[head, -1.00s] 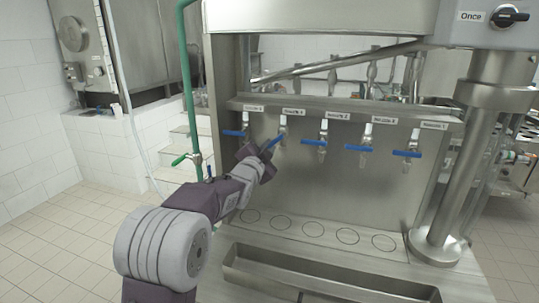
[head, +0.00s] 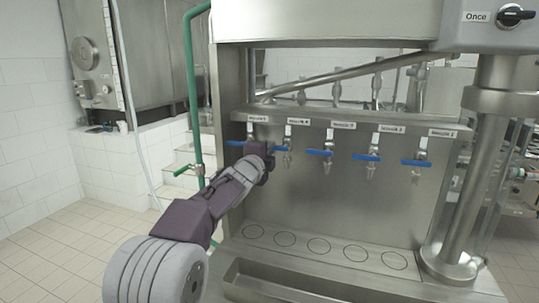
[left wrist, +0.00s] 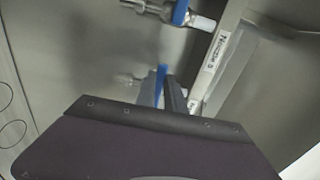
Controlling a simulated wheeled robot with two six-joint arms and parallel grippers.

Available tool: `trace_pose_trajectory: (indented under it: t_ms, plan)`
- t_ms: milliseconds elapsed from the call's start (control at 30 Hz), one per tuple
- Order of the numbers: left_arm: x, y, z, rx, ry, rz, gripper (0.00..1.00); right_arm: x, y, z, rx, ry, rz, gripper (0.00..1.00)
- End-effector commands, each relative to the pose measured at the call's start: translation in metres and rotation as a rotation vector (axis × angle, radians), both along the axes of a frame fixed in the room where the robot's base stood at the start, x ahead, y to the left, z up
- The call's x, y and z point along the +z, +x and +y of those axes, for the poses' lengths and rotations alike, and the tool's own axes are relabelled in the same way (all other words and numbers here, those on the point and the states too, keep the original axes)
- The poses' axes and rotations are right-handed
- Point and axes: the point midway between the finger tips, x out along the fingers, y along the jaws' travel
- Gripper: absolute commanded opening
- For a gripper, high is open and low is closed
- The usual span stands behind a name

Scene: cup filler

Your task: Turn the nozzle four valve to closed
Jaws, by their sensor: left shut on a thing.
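The nozzle four valve is second from the left, with a blue lever (head: 278,149) that lies about level across the tap, like its neighbours. My left gripper (head: 267,153) is at the left end of this lever and partly hides it. In the left wrist view the blue lever (left wrist: 160,84) stands between the fingers of my left gripper (left wrist: 168,98), shut on it. The nozzle four label (head: 298,121) is above the tap. My right gripper is not in view.
The leftmost valve's blue lever (head: 236,143) is close beside my left gripper. Three more blue-levered valves (head: 320,152) run to the right. Below are a marked base plate (head: 270,228) and a trough (head: 300,283). A green pipe (head: 193,90) stands at the left.

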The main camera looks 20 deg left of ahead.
Motion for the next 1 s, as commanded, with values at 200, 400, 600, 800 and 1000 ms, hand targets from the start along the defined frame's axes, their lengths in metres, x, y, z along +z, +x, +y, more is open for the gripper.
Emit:
trace_pose_trajectory:
  t_ms: [200, 400, 600, 800, 1000]
  plan:
    - [0.001, 0.0, 0.0, 0.0, 0.034, -0.001, 0.0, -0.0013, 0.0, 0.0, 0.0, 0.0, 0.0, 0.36]
    - [0.0014, 0.0, -0.0001, 0.0, 0.04, -0.001, 0.0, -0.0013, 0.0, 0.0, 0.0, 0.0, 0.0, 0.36]
    - [0.0015, 0.0, -0.0002, -0.001, 0.04, -0.001, 0.0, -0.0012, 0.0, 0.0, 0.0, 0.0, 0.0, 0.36]
    - [0.0015, 0.0, -0.0002, -0.001, 0.038, -0.001, 0.35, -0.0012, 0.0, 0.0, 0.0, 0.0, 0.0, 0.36]
    - [0.0012, -0.0009, -0.0001, 0.0, 0.037, -0.001, 0.35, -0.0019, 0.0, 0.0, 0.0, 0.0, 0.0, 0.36]
